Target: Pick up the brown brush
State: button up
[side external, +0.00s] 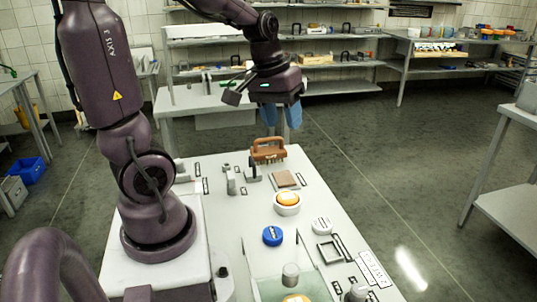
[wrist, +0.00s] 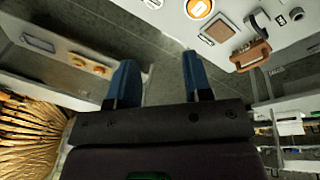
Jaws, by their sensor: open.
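The brown brush (side external: 268,150) stands at the far end of the white table, its handle loop on top and its bristles down. In the wrist view the brush (wrist: 250,53) shows at the upper right, beyond the fingers. My gripper (side external: 288,115) has blue fingers and hangs in the air above the far end of the table, higher than the brush and a little to its right. In the wrist view my gripper (wrist: 158,75) is open, with nothing between its fingers.
A brown square block (side external: 285,179), a white bowl with an orange cheese wheel (side external: 288,199), a blue round piece (side external: 272,236) and a white round piece (side external: 322,225) lie nearer. Grey metal fixtures (side external: 231,181) stand left of the brush. Shelves (side external: 330,85) stand behind.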

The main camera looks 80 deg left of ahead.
jog(key=w+a+f+n, duration=0.1)
jog(key=a+f+n, duration=0.2)
jog(key=a+n, duration=0.3)
jog(key=a+f+n, duration=0.4)
jog(key=a, duration=0.4)
jog(key=n+t+y, duration=0.2)
jog(key=n+y, duration=0.1)
jog(key=n, duration=1.4)
send_near(265, 139)
jog(key=x, duration=0.5)
jog(key=shift+w+a, duration=0.1)
jog(key=shift+w, duration=0.05)
jog(key=shift+x, duration=2.8)
jog(key=shift+c, duration=0.3)
grip_shut()
